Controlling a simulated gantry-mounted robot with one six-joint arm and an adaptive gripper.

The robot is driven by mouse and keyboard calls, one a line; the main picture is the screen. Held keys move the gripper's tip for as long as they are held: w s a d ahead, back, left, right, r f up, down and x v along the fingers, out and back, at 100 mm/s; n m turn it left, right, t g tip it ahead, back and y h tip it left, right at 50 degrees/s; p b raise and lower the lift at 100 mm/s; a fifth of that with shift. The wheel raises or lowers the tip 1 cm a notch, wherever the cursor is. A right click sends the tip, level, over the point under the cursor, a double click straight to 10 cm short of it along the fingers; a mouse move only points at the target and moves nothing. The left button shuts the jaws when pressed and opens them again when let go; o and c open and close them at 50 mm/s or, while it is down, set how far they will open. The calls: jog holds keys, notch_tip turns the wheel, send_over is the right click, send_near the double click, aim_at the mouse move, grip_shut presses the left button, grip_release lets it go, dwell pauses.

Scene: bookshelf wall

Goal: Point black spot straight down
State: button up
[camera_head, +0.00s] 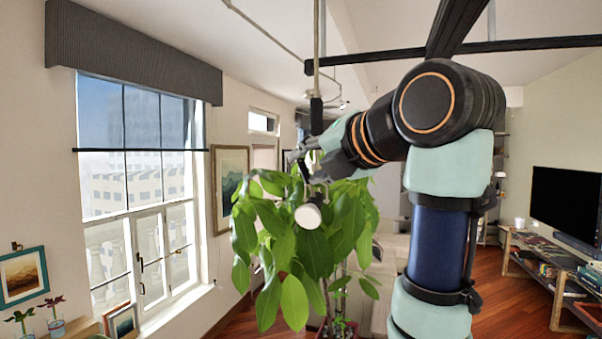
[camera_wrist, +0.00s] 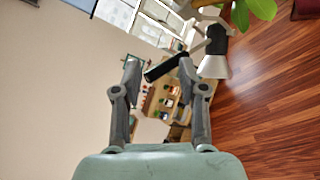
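A black spot lamp hangs on a thin rod from the ceiling in the head view. Its round white face (camera_head: 308,215) shows in front of the plant's leaves, below my gripper (camera_head: 308,165). In the wrist view the lamp has a black body (camera_wrist: 217,40) and a pale flared end (camera_wrist: 213,67), just right of my right finger. My gripper (camera_wrist: 158,67) is open, with its two fingers well apart. A black bar (camera_wrist: 164,68) crosses the gap between the fingertips; whether either finger touches it I cannot tell. Part of the lamp's mount is hidden by my gripper.
A leafy green plant (camera_head: 312,250) stands directly below and behind the lamp. A large window (camera_head: 135,190) is at the left. A TV (camera_head: 568,205) and a low shelf (camera_head: 560,265) are at the right. Ceiling beams (camera_head: 530,43) run overhead. Wooden floor (camera_wrist: 270,110) is open.

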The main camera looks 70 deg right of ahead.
jog(key=s+r, duration=0.1)
jog(key=s, duration=0.1)
jog(key=s+r, duration=0.2)
jog(key=shift+s+r, duration=0.1)
jog(key=shift+r, duration=0.2)
dwell(0.5)
